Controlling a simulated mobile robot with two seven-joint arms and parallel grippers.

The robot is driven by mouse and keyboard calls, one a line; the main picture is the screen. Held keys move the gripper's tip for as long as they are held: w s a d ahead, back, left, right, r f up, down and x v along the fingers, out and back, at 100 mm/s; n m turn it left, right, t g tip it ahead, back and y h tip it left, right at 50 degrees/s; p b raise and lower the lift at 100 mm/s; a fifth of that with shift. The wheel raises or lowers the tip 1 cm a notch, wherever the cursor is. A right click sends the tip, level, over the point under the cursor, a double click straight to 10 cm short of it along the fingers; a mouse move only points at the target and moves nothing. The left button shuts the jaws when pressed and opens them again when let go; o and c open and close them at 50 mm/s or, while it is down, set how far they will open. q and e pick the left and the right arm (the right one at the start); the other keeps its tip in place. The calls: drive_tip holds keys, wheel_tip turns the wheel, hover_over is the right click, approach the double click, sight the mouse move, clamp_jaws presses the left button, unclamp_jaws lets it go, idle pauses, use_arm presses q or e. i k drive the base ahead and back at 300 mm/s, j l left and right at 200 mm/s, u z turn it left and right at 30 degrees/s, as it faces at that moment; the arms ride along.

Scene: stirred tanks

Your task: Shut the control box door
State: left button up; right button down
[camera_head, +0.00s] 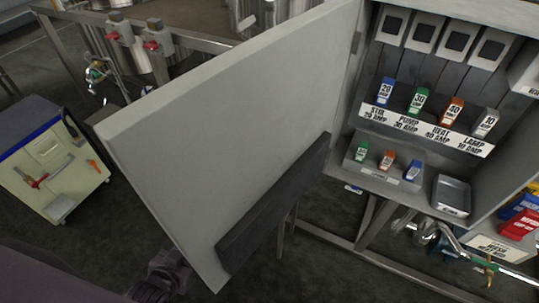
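The control box door (215,120) is a large light grey panel standing wide open, swung out from the left side of the control box (510,170) toward me. A long dark bar (275,205) runs along its lower part on the side facing the box. My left gripper (163,278) shows as a dark shape at the bottom, by the door's lower outer edge. The door hides part of it, so I cannot tell whether it touches the door or whether its fingers are open. My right gripper is not in view.
The box holds colored labelled fuses (418,101), a lower block with three small fuses (388,160) and a grey tray (452,195). A cream cart (50,170) stands at left. Pipes with red-handled valves (150,45) are behind the door. Metal frame legs stand below the box.

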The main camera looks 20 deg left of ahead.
sight(219, 154)
drive_tip(key=j+z, duration=0.25)
drive_tip(key=j, duration=0.15)
drive_tip(key=k+j+z, duration=0.2)
drive_tip(key=j, duration=0.25)
drive_tip(key=j+z, duration=0.25)
drive_tip(key=j, duration=0.15)
drive_tip(key=k+j+z, duration=0.25)
drive_tip(key=j, duration=0.15)
drive_tip(key=j+z, duration=0.25)
drive_tip(key=k+j+z, duration=0.2)
drive_tip(key=j, duration=0.25)
